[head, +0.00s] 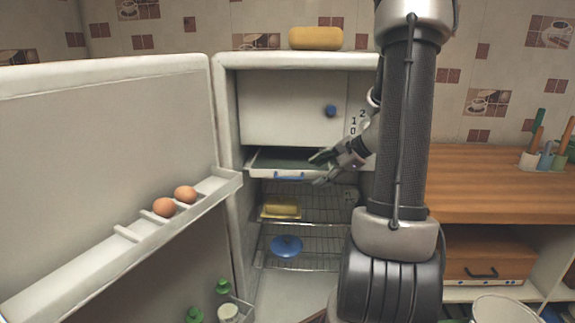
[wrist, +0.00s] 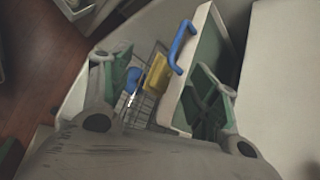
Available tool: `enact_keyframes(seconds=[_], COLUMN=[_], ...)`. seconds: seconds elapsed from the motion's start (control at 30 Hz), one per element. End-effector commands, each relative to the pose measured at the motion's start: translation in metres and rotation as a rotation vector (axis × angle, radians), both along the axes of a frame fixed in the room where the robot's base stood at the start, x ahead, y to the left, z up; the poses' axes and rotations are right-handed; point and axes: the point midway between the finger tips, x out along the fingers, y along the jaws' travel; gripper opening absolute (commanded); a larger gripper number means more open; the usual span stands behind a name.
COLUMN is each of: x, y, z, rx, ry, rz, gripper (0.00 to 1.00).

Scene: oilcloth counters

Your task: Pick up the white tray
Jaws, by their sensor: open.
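The white tray (head: 258,172) sits in the fridge just under the closed freezer compartment, with a blue handle (head: 289,176) on its front. Its inside looks dark green. In the wrist view the tray's white front (wrist: 190,95) and blue handle (wrist: 179,48) show between my fingers. My gripper (head: 316,170) is open at the right part of the tray's front. In the wrist view, the right finger of my gripper (wrist: 163,65) overlaps the tray's inside and the left finger is outside its front. I cannot tell whether either finger touches the tray. My arm hides the tray's right end.
The fridge door (head: 120,130) stands open at the left, with two eggs (head: 175,200) on its shelf. Wire racks below hold a yellow dish (head: 281,210) and a blue plate (head: 286,246). A wooden counter (head: 490,185) is at the right.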

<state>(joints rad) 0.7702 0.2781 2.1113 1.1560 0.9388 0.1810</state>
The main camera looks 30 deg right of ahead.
Motion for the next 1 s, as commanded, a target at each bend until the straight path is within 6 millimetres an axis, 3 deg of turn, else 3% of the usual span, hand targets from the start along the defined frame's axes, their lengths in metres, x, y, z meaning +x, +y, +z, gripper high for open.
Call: enact_keyframes(seconds=[0.07, 0.17, 0.7, 1.0], x=[0.017, 0.028, 0.072, 0.075], y=[-0.004, -0.002, 0.024, 0.026], z=[0.014, 0.017, -0.032, -0.034], rx=[0.033, 0.070, 0.074, 0.073], ry=[-0.040, -0.052, -0.044, -0.045], rz=[-0.066, -0.115, -0.115, -0.117], gripper=[0.60, 0.60, 0.60, 0.59])
